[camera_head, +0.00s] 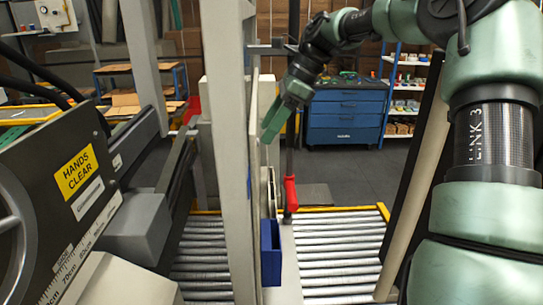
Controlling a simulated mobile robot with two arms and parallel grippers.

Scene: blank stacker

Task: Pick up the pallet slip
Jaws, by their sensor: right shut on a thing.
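My right arm reaches in from the right and over the top, and its gripper (289,103) points down and left beside the upright panel. The fingertips are small and partly hidden by the wrist. My left gripper does not show.
A grey post (228,150) stands in front, with a blue open box (271,252) beside it. A red-handled lever (290,193) stands close by. A roller conveyor (335,255) runs below. A machine marked HANDS CLEAR (77,171) fills the left. A blue drawer cabinet (346,115) stands behind.

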